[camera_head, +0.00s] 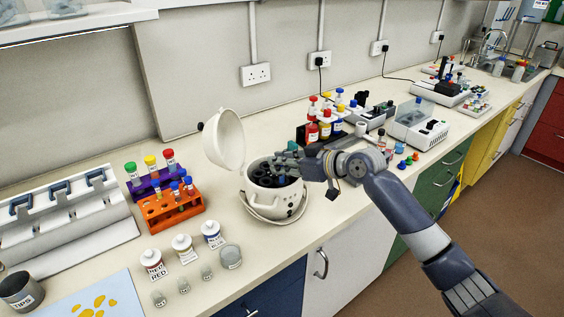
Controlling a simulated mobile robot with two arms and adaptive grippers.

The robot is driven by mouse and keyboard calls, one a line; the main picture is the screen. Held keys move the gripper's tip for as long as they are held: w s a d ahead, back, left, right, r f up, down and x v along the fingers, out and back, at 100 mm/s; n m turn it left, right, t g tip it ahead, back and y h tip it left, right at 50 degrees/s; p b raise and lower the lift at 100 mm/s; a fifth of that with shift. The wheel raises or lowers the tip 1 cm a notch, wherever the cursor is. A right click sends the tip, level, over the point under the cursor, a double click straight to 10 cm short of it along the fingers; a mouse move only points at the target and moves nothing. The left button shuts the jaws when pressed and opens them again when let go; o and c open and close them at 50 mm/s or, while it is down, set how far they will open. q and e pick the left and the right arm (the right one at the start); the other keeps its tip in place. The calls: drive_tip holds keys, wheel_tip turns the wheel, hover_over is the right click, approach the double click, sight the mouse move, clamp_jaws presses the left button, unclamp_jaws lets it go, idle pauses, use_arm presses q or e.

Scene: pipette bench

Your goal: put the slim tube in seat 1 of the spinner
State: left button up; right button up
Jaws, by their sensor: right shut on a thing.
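The spinner (262,205) is a white round pot on the bench with its lid (226,139) swung open at the back left. Its dark rotor (268,181) shows several round seats; I cannot read which is seat 1. My right gripper (283,165) reaches in from the right, with its fingers over the right part of the spinner's opening. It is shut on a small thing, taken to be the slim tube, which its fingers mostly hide. I cannot tell whether the tube is inside a seat. My left gripper is out of view.
An orange rack (172,212) and a purple rack with capped tubes stand left of the spinner. Labelled bottles (183,248) and small jars stand in front left. A black rack with coloured bottles (325,131) stands behind my right gripper. Loose caps (401,165) lie to the right.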

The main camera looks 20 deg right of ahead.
drive_tip(key=shift+f+b, duration=0.4)
drive_tip(key=shift+f, duration=0.3)
drive_tip(key=o, duration=0.8)
drive_tip(key=v, duration=1.2)
